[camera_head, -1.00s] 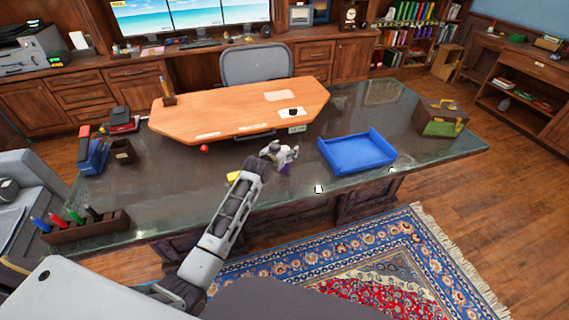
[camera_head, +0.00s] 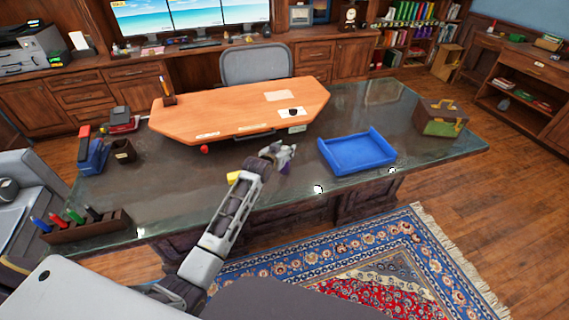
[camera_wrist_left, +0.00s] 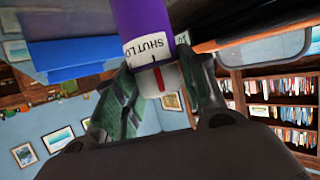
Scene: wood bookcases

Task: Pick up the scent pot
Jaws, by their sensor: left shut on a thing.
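The scent pot appears to be the purple cylinder (camera_wrist_left: 142,18) with a white lettered band and a pale end bearing a red mark, in the left wrist view. My left gripper (camera_wrist_left: 162,92) is shut on its pale end, one finger on each side. In the head view my left gripper (camera_head: 290,153) is over the front part of the dark desk, left of the blue tray. A small purple patch of the pot (camera_head: 285,169) shows just below it. The rest of the pot is hidden or too small to tell. My right gripper is not in view.
The blue tray (camera_head: 358,154) lies close to the right of the gripper. An orange-brown desk board (camera_head: 240,108) lies behind it. A green-brown box (camera_head: 440,118) stands at the desk's right end. A pen rack (camera_head: 85,228) stands front left. Bare desk surface lies around the gripper.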

